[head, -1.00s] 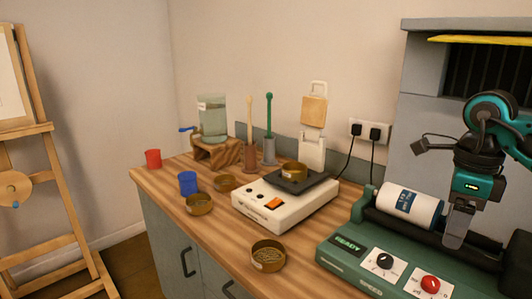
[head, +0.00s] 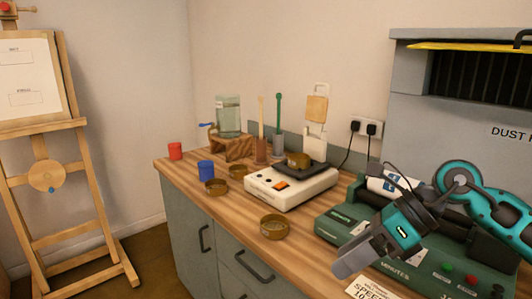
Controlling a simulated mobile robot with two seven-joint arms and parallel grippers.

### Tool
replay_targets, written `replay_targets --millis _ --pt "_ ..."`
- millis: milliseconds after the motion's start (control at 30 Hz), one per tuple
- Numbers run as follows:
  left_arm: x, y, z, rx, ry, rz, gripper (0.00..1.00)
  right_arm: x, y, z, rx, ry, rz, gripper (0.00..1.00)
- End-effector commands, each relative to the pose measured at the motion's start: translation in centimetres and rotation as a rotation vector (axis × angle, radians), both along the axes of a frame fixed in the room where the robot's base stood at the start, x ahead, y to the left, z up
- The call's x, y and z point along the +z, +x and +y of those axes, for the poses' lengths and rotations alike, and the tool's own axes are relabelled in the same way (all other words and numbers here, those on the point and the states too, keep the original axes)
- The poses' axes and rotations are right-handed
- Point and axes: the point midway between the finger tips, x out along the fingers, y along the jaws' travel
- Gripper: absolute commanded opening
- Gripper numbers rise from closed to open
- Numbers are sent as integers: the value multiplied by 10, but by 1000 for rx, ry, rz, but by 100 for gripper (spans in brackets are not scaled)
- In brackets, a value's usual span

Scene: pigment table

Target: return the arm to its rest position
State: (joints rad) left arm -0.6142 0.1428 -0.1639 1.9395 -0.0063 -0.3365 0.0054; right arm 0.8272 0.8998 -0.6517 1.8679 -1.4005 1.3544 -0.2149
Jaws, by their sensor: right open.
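My right arm comes in from the right in the head view. Its gripper (head: 350,262) is open and points down to the lower left, in front of the green roller machine (head: 345,222). No object shows between its fingers. The white jar with a dark label (head: 385,183) lies on its side on the machine, partly hidden behind my arm. My left gripper is not in view.
The wooden counter (head: 235,208) holds several brass dishes, one nearest me (head: 274,227), a blue cup (head: 206,170), a red cup (head: 175,151) and a white balance (head: 288,192) bearing a dish (head: 298,160). An easel (head: 75,125) stands left; floor between is clear.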

Motion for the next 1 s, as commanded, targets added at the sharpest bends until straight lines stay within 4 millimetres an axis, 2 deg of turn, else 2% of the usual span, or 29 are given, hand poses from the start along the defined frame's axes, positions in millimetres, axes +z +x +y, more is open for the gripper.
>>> replay_targets --millis 33,100,200,267,333,433,567,667,767,800,867,967,1000 --pt "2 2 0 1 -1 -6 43 4 -7 28 -2 137 15 60" --pt "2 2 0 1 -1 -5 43 18 -12 60 -30 337 37 60" --pt "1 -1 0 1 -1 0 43 43 -17 91 -108 619 94 60" --pt "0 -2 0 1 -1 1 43 59 -17 101 -172 783 141 60" --pt "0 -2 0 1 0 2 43 76 -14 105 -263 969 207 60" --pt "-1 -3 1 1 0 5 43 93 -4 96 -427 1215 316 60" --pt "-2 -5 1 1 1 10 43 93 14 68 -696 1495 484 60" --pt "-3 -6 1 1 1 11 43 74 25 38 -943 1669 626 60" --pt "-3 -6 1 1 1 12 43 38 29 7 -1222 1801 776 60" --pt "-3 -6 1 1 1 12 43 20 28 -4 -1344 1838 838 60" --pt "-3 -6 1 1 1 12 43 -10 21 -20 -1533 1878 930 60" --pt "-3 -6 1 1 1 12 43 -65 -3 -41 -1867 1895 1084 60" --pt "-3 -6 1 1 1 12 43 -87 -16 -47 -2002 1882 1143 60"
